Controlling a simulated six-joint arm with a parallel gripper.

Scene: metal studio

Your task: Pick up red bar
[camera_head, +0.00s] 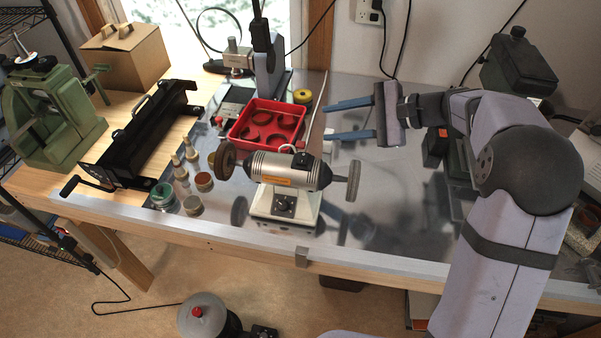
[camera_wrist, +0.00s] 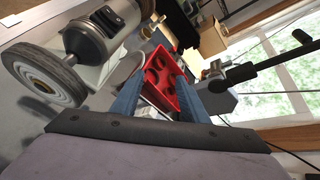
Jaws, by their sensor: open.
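I cannot make out a separate red bar in either view. The clearest red thing is a shallow red tray (camera_head: 235,139) with dark rings or round hollows, behind the grinder on the metal table. It also shows in the wrist view (camera_wrist: 183,101), partly behind my fingers. My gripper (camera_head: 331,121) has two blue fingers spread wide apart, pointing left, with nothing between them. It is to the right of the tray and apart from it. In the wrist view, my gripper (camera_wrist: 163,84) has the tray beyond its fingertips.
A two-wheeled bench grinder (camera_head: 284,172) stands in front of the tray, left of my gripper; one wheel (camera_wrist: 47,75) is near the wrist camera. A black sheet bender (camera_head: 140,132) and small bottles are further left. Bare metal (camera_head: 385,190) lies below my gripper.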

